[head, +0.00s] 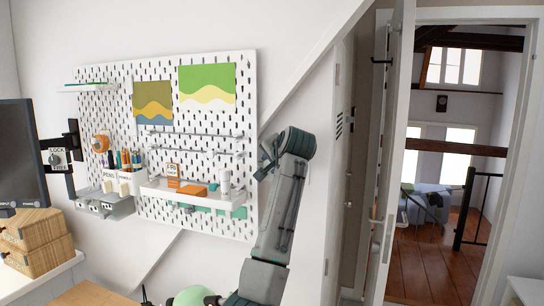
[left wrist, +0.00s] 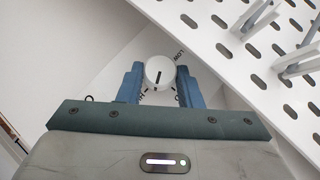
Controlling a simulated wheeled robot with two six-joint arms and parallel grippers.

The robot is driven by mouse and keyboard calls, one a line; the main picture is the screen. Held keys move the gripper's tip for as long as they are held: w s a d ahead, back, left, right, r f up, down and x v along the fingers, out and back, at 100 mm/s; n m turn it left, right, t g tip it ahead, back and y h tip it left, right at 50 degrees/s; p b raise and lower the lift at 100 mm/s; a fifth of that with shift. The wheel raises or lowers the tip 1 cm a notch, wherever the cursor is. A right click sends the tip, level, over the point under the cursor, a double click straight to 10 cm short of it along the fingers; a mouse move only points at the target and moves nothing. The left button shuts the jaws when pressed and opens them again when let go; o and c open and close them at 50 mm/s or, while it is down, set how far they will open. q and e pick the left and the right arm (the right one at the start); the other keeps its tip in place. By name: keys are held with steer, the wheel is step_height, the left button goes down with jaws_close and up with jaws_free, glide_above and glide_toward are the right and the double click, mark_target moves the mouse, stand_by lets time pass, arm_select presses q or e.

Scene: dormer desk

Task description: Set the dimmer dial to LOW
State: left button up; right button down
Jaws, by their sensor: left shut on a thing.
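The dimmer dial (left wrist: 158,72) is a round white knob with a short black mark, seen in the left wrist view. The mark runs nearly up and down in that picture. A LOW label (left wrist: 179,54) stands at the dial's upper right; other lettering at its lower edge is partly hidden. My left gripper (left wrist: 160,82) has its blue fingers on either side of the dial and is shut on it. In the head view my left gripper (head: 264,157) is at the right edge of the pegboard, and the dial cannot be made out there. My right gripper is not in view.
The white pegboard (head: 190,125) holds pictures, shelves and tools, close beside my left gripper. Wooden boxes (head: 35,240) stand on the desk. An open door (head: 395,150) is at the right.

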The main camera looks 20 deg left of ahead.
arm_select(q)
steer(key=shift+n+g+h+p, duration=0.3)
steer(key=shift+n+h+p, duration=0.1)
steer(key=shift+h+p, duration=0.25)
steer(key=o, duration=1)
steer(key=shift+r, duration=0.1)
steer(key=b+v, duration=0.4)
steer(key=v, duration=0.6)
steer(key=shift+s+d+r, duration=0.1)
steer(key=shift+s+d, duration=0.05)
steer(key=shift+s, duration=0.2)
